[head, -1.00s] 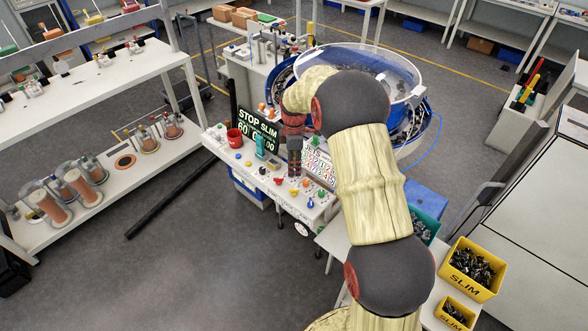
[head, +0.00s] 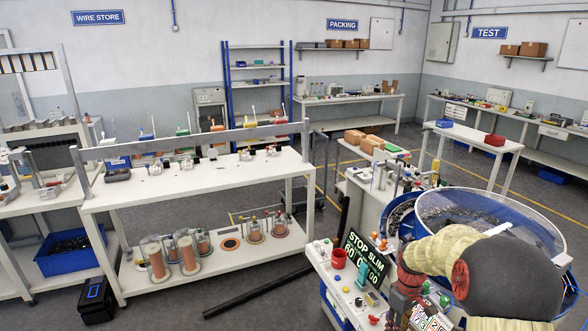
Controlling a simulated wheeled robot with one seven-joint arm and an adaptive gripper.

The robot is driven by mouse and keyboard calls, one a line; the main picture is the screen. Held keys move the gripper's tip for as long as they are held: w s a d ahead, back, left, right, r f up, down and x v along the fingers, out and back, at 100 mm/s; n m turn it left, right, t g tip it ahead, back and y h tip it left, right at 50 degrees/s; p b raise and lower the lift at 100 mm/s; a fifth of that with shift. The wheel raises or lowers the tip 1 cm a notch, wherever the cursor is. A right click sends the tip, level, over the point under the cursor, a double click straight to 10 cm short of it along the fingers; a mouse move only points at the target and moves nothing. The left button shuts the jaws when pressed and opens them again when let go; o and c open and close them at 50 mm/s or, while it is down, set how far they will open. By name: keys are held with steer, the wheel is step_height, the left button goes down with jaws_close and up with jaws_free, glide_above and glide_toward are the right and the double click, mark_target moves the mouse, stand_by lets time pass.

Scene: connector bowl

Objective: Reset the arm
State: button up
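My arm, in a pale yellow cover with dark joints, enters at the lower right of the head view. Its wrist bends down over the control panel (head: 338,285) in front of the bowl feeder. My gripper (head: 398,310) is a small dark shape low in the picture, in front of the panel's right part. Its fingertips do not show clearly, and I cannot tell whether it is open or shut. No held object can be made out. The bowl feeder (head: 490,208), blue with a clear rim, stands behind the arm and is partly hidden by it.
A black bar (head: 258,290) lies on the floor between bench and panel. Grey floor is free at the lower middle.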

steer(key=s+a+r+m+t+b, duration=0.2)
steer(key=s+a+r, duration=0.2)
steer(key=s, duration=0.5)
steer(key=s+a+r+m+t+b, duration=0.2)
steer(key=s+a+r, duration=0.2)
steer(key=s+r, duration=0.4)
steer(key=s+a+r+m+t+b, duration=0.2)
steer(key=s+a+r, duration=0.2)
steer(key=s, duration=0.7)
step_height(320, 180, up, 2)
steer(key=shift+r+t+b, duration=0.2)
steer(key=shift+t+b, duration=0.1)
steer(key=shift+b, duration=0.1)
steer(key=shift+w, duration=0.1)
